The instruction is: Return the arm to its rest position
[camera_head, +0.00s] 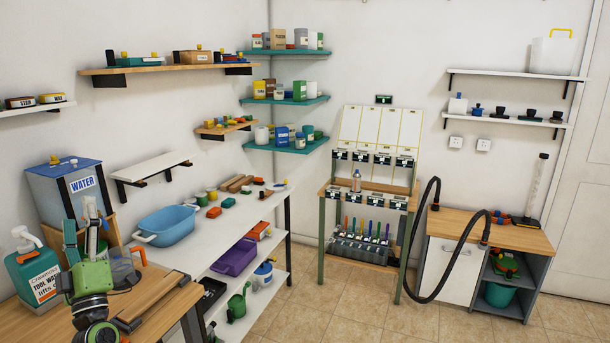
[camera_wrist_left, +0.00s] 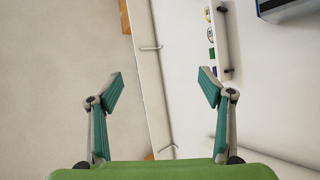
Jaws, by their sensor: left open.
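My left gripper (camera_head: 82,222) is at the lower left of the head view, on a green and dark arm, above the wooden workbench (camera_head: 165,310). Its fingers point up in the picture. In the left wrist view its two teal finger pads (camera_wrist_left: 162,88) stand wide apart with nothing between them. Behind them are a pale surface and a white panel with handles (camera_wrist_left: 152,75). My right gripper is not in view.
A soap bottle (camera_head: 36,272) and a blue WATER tank (camera_head: 72,188) stand close to the left gripper. A blue tub (camera_head: 166,226) sits on the white shelf unit to its right. Wall shelves hang above. The tiled floor (camera_head: 350,300) is open in the middle.

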